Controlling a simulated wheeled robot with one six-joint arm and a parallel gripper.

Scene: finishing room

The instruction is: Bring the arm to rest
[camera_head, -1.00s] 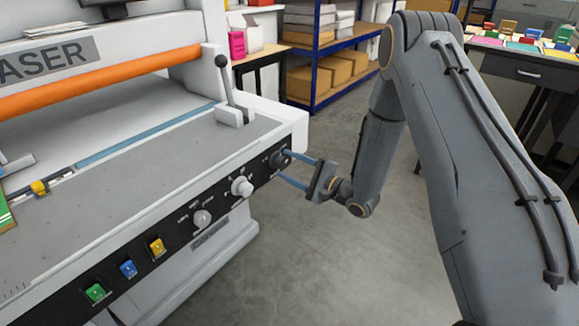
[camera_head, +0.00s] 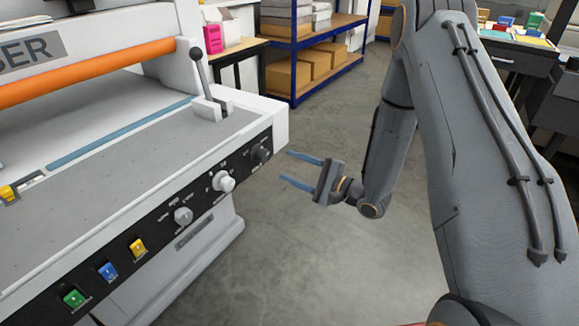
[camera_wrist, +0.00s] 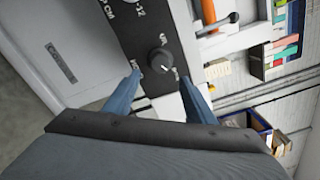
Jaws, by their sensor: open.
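My gripper (camera_head: 292,170) has its two blue fingers apart with nothing between them. It points left at the front panel of the white and grey machine (camera_head: 235,140). A gap of floor shows between the fingertips and the black knob (camera_head: 261,154) at the panel's right end. In the wrist view the same black knob (camera_wrist: 160,60) appears beyond the fingers, between their tips. My arm is bent, with its elbow high and its forearm hanging down over open floor.
The panel also bears two white knobs, one of them here (camera_head: 223,182), and yellow, blue and green switches. A lever (camera_head: 203,80) stands on the machine's right end. Blue shelving (camera_head: 330,50) with boxes stands behind. The floor (camera_head: 320,250) around my gripper is clear.

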